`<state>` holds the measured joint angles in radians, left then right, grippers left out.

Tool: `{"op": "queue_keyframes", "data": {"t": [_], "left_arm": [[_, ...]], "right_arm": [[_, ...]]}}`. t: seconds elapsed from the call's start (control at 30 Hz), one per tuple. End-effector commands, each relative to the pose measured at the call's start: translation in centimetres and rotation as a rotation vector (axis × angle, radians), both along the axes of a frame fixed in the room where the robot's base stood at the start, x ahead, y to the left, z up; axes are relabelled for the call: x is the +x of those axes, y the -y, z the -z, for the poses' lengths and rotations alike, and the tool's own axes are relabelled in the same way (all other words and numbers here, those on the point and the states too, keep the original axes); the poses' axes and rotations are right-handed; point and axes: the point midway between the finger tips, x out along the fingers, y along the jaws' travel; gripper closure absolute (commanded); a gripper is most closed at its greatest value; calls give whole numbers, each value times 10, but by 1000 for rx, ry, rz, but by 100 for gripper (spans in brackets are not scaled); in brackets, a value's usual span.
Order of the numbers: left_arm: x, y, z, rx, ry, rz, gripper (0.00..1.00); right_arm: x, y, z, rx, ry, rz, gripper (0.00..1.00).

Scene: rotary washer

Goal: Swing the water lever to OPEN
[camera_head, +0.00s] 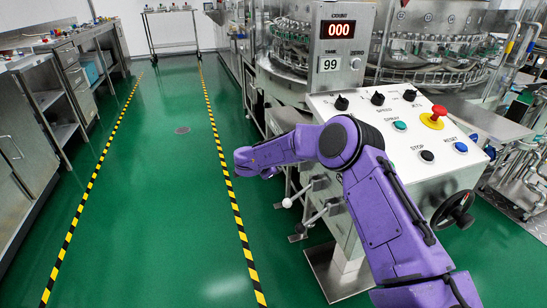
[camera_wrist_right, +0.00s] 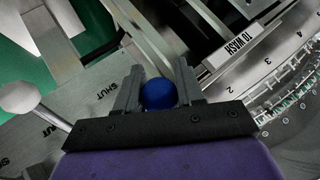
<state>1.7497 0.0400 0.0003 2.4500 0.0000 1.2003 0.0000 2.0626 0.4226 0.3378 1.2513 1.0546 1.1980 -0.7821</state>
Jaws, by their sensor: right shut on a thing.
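A round blue knob (camera_wrist_right: 158,94) sits between the two grey fingers of my right gripper (camera_wrist_right: 160,76) in the right wrist view. The gripper is shut on it. I take this knob to be the water lever's handle; no water label is readable, and its shaft is mostly hidden. A SHUT mark (camera_wrist_right: 106,86) shows on the metal plate just left of the fingers. In the head view my right arm reaches left across the front of the console, and its fingertips and the blue knob are hidden. My left gripper is in neither view.
A second lever with a white ball (camera_wrist_right: 18,97) stands left of my gripper; a white ball (camera_head: 287,202) also shows below my forearm in the head view. The console (camera_head: 330,108) carries knobs and a red button (camera_head: 437,112). Green floor (camera_head: 165,210) is clear to the left.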

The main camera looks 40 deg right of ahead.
Motion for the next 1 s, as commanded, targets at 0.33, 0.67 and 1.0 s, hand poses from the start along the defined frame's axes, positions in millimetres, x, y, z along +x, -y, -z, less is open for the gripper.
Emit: {"op": "queue_keyframes", "data": {"t": [0.33, 0.67, 1.0], "left_arm": [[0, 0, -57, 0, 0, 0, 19], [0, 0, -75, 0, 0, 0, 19], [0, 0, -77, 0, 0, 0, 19]], "right_arm": [[-2, 6, -32, 256, 84, 0, 100], [-3, 12, -41, 270, 92, -2, 100], [-2, 14, -43, 266, 95, -2, 100]]}}
